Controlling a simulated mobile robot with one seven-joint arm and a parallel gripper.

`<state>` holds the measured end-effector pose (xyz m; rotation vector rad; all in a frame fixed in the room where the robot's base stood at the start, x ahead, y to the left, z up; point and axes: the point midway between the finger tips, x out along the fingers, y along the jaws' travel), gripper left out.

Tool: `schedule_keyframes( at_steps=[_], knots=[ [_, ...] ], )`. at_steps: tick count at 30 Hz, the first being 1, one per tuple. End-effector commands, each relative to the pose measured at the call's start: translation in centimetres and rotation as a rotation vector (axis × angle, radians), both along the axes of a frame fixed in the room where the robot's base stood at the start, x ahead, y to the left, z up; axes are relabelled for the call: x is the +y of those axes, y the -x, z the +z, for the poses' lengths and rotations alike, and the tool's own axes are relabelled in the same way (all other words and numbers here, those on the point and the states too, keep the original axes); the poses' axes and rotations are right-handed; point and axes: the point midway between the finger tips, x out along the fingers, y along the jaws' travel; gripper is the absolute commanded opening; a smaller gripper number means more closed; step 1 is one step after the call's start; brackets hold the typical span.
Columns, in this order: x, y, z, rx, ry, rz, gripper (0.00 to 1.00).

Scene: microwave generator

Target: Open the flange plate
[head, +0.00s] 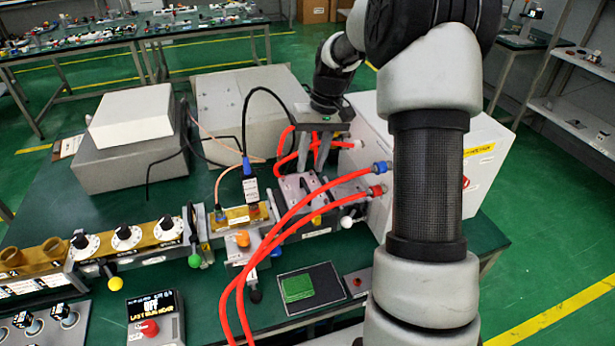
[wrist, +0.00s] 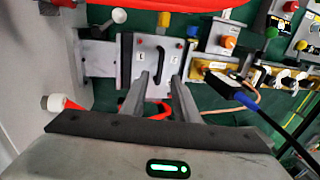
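The flange plate, a light grey plate with small labels and red knobs, is in the wrist view (wrist: 148,58). A dark curved handle (wrist: 158,76) shows on it, between my fingertips in the picture. In the head view the grey plate assembly (head: 292,187) stands at the end of the brass waveguide line, partly hidden by my fingers and the red hoses. My gripper (head: 318,165) points down over it. In the wrist view my gripper (wrist: 160,77) is open, with a clear gap between its two fingers. I cannot tell whether the fingers touch the handle.
Red hoses (head: 285,222) arch in front of the plate to the white cabinet (head: 490,165) at right. A black cable with a blue plug (head: 247,168) rises at left. Grey boxes (head: 130,155) stand behind. A black tray (head: 325,275) lies in front.

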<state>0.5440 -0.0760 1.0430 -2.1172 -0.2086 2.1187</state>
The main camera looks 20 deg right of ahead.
Motion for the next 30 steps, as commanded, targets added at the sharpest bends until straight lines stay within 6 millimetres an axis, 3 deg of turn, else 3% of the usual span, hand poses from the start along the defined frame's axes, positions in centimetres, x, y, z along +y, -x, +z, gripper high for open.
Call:
schedule_keyframes(
  at_steps=[3,9,20,25,30],
  knots=[
    [0.5,0.1,-2.3,0.003,-0.001,0.001,0.28],
    [0.9,0.0,-4.3,0.000,0.000,0.000,0.28],
    [1.0,0.0,-4.8,-0.001,0.000,0.001,0.28],
    [1.0,0.0,-4.8,-0.001,0.000,0.000,0.01],
    [1.0,0.0,-4.8,-0.001,0.000,0.000,0.00]
  ],
)
